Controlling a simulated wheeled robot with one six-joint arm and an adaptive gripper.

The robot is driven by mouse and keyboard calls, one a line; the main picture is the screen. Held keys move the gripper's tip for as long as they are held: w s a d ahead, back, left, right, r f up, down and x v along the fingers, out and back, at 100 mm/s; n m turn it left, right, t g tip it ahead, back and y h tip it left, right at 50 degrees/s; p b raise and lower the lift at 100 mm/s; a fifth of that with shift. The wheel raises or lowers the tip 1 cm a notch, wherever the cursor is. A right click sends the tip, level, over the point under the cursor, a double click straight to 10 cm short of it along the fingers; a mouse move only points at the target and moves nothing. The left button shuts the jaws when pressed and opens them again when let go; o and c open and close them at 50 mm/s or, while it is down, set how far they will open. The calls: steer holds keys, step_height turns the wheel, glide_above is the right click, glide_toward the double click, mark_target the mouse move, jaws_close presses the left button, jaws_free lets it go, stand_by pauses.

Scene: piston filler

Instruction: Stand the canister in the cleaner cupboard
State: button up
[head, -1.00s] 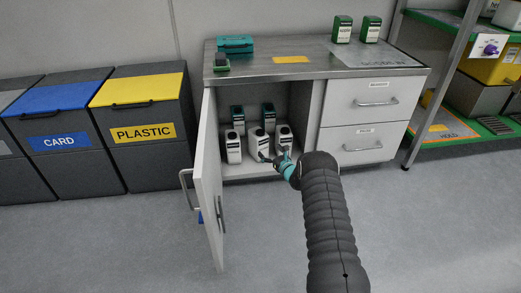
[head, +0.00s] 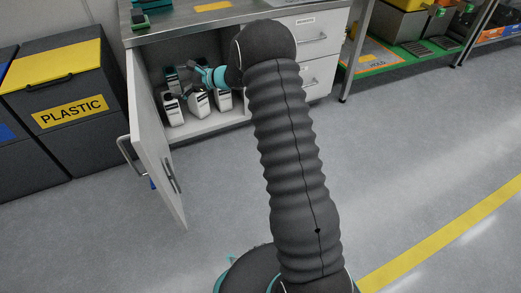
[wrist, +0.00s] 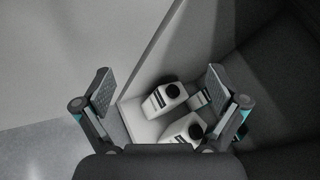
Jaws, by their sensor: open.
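The cleaner cupboard (head: 205,127) stands open under the steel worktop, its door (head: 152,150) swung out to the left. Three white canisters stand upright in a front row inside: left (head: 173,112), middle (head: 198,104) and right (head: 224,99). A green canister (head: 172,76) stands behind them. I cannot tell which one is the task's canister. My gripper (head: 194,68) is at the cupboard's opening, above the front row. In the wrist view my gripper (wrist: 160,92) is open and empty, with white canisters (wrist: 163,99) (wrist: 184,131) beyond its fingers.
The open door stands close to the left of the canisters. A drawer unit (head: 312,40) adjoins the cupboard on the right. A yellow-lidded PLASTIC bin (head: 75,140) is at the left. The grey floor (head: 400,160) at the right is clear.

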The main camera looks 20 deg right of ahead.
steer(key=s+a+r+n+g+h, duration=0.1)
steer(key=s+r+n+g+h, duration=0.15)
steer(key=s+r+n, duration=0.7)
steer(key=s+a+r+n+g+h, duration=0.1)
steer(key=s+a+r+g, duration=0.2)
steer(key=s, duration=1.3)
steer(key=s+d+n+t+h, duration=0.1)
steer(key=s+d+n+h, duration=0.3)
steer(key=s, duration=0.8)
steer(key=s+d+n+t+h, duration=0.1)
steer(key=s+d+n+h, duration=0.3)
steer(key=s+d, duration=0.4)
steer(key=shift+s+d+r+h, duration=0.35)
steer(key=shift+s+d+r, duration=0.05)
steer(key=shift+s, duration=2.4)
steer(key=shift+n, duration=0.25)
